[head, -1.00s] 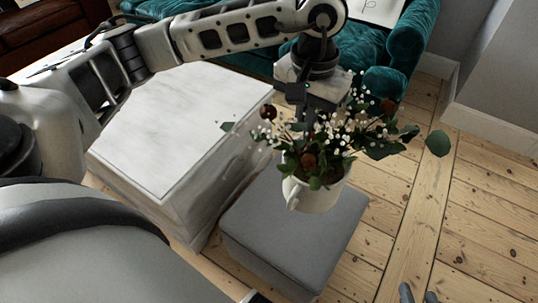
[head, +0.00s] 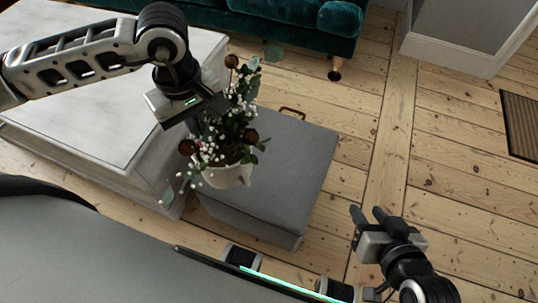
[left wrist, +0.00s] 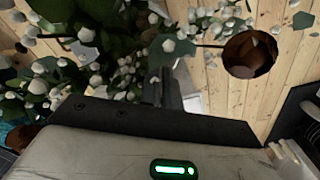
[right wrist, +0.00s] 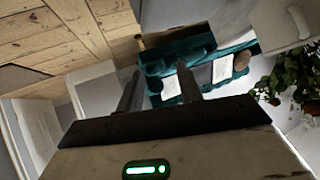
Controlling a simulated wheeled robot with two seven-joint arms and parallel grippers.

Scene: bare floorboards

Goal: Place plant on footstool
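The plant is a bunch of green leaves, small white blossoms and brown round heads in a white pot (head: 228,176). It hangs tilted over the left part of the grey footstool (head: 292,160); whether the pot touches it I cannot tell. My left gripper (head: 208,112) is at the top of the plant. Its fingers (left wrist: 163,88) are close together among the foliage in the left wrist view; what they pinch is hidden by leaves. My right gripper (head: 367,214) is open and empty, right of the footstool. The plant also shows in the right wrist view (right wrist: 292,80).
A white block-like table (head: 85,95) stands directly left of the footstool. A teal sofa (head: 300,22) is behind. Bare floorboards (head: 440,150) lie free to the right, with a floor grate (head: 520,122). A brown handle-like loop (head: 292,113) shows at the footstool's back edge.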

